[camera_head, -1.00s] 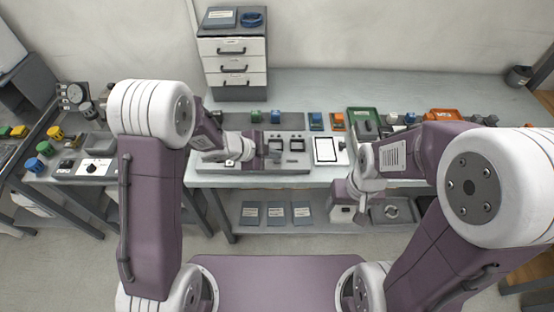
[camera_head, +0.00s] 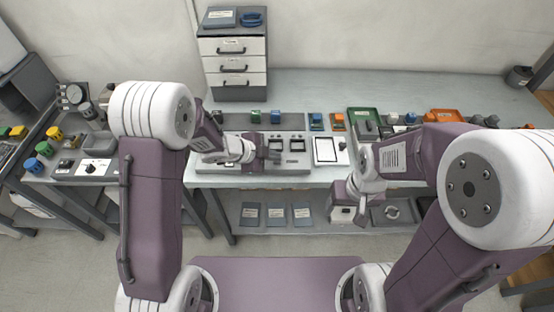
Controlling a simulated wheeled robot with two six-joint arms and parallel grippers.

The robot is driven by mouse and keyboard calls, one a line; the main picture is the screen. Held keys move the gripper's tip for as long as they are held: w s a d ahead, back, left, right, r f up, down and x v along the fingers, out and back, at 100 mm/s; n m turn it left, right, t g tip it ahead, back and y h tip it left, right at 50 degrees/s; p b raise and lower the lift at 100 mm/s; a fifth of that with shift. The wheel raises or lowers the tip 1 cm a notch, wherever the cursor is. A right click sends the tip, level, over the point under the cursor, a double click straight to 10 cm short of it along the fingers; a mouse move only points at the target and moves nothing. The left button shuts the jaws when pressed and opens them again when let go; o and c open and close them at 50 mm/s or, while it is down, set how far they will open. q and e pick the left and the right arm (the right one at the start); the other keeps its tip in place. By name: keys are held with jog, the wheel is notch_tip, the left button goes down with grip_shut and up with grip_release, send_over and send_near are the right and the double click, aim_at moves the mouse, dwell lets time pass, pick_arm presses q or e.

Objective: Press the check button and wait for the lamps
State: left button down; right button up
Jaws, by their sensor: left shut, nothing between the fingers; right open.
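A grey test station (camera_head: 296,165) with dark slots lies on the front of the bench. My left gripper (camera_head: 274,158) is shut and empty, low over the middle of this station. The arm and gripper cover part of the station, so the check button and lamps cannot be made out. I cannot tell whether the fingertips touch anything. My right gripper (camera_head: 352,208) is open in front of the bench's front edge, to the right of the station, with nothing in it.
A white tablet (camera_head: 325,150) lies right of the station. Small blue, green and orange blocks stand behind it. A green tray (camera_head: 362,116) and an orange tray (camera_head: 442,114) are further right. A drawer unit (camera_head: 233,67) stands at the back. The bench's back right is clear.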

aim_at(274, 162)
dwell(0.3)
pick_arm(q)
jog(key=shift+r+p, duration=0.85)
jog(key=shift+p, duration=0.1)
notch_tip(274, 162, up, 5)
jog(key=p, duration=0.5)
jog(key=shift+r, duration=0.1)
dwell(0.3)
